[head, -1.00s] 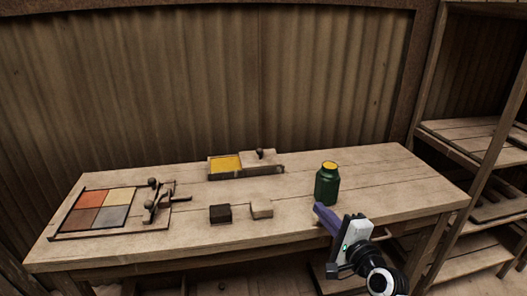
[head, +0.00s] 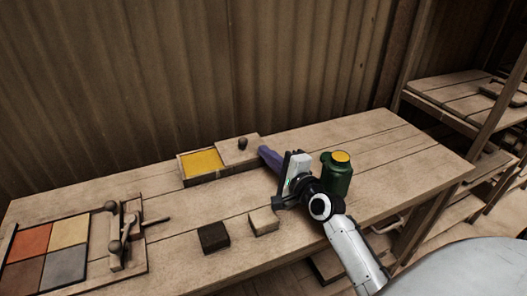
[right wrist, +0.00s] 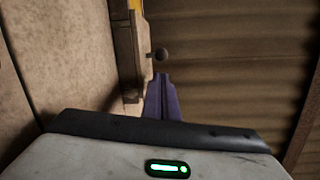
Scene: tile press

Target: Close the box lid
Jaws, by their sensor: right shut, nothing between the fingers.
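The box (head: 207,178) sits at the back of the table, its left part open and showing a yellow inside (head: 202,162). Its wooden lid (head: 228,152) with a dark round knob (head: 242,143) lies over to the right of the yellow part. In the right wrist view the knob (right wrist: 162,54) stands just beyond my fingertips, and a strip of yellow (right wrist: 135,5) shows at the top. My right gripper (head: 264,151) is shut and empty, its purple fingers close to the lid's right end. I cannot tell whether they touch it. My left gripper is out of view.
A green jar (head: 337,178) with a yellow top stands right beside my right gripper. A dark block (head: 213,237) and a pale block (head: 264,221) lie in front. A tile press (head: 125,235) with coloured tiles is at the left. A corrugated wall (head: 200,70) stands behind the table.

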